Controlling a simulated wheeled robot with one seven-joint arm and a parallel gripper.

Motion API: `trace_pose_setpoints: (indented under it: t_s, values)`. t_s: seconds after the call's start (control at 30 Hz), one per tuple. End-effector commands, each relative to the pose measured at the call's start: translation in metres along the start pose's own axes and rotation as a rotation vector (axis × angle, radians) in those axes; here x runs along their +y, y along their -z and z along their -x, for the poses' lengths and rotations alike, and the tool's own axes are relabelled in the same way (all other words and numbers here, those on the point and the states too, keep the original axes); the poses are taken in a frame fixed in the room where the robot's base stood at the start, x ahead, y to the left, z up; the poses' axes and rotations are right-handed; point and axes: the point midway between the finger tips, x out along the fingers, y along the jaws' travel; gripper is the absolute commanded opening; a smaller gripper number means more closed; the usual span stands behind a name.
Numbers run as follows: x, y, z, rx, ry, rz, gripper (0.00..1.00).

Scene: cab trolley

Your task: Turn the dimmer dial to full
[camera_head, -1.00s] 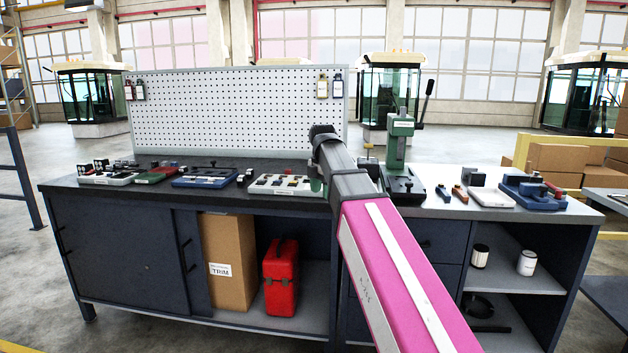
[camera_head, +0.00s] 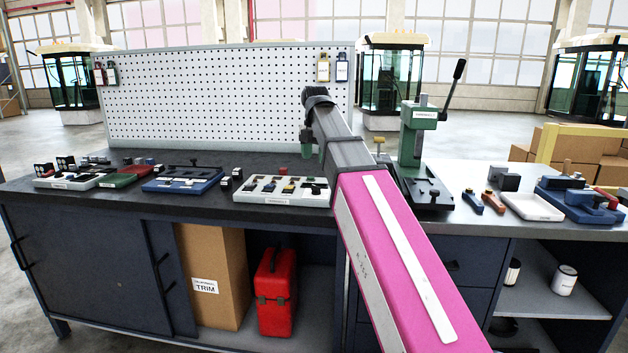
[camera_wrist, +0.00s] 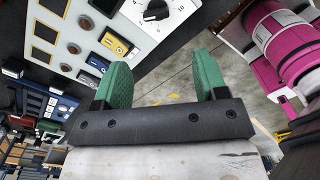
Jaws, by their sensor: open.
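The dimmer dial (camera_wrist: 156,10) shows at the top edge of the wrist view: a black round knob with a white pointer mark on a white numbered plate (camera_wrist: 168,22). Its top is cut off by the picture edge. My gripper (camera_wrist: 162,82) is open and empty, its two green fingers apart below the dial in the picture and not touching it. In the head view my gripper (camera_head: 307,138) is small and dark, over the bench's far side.
The dark workbench (camera_head: 110,205) carries several trays, with a pegboard (camera_head: 220,95) behind. A green lever press (camera_head: 420,135) stands right of my arm. Open floor lies behind the bench.

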Motion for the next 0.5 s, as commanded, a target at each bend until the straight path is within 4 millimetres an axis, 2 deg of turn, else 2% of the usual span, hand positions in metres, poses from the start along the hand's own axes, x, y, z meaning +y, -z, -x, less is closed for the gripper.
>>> trace_pose_setpoints:
  t_s: [0.17, 0.27, 0.5]
  values:
    - [-0.001, 0.000, -0.006, 0.001, 0.001, 0.000, 0.66]
    - [-0.001, 0.001, -0.016, 0.001, 0.002, 0.000, 0.66]
    - [-0.002, 0.001, -0.055, 0.001, 0.002, 0.000, 0.66]
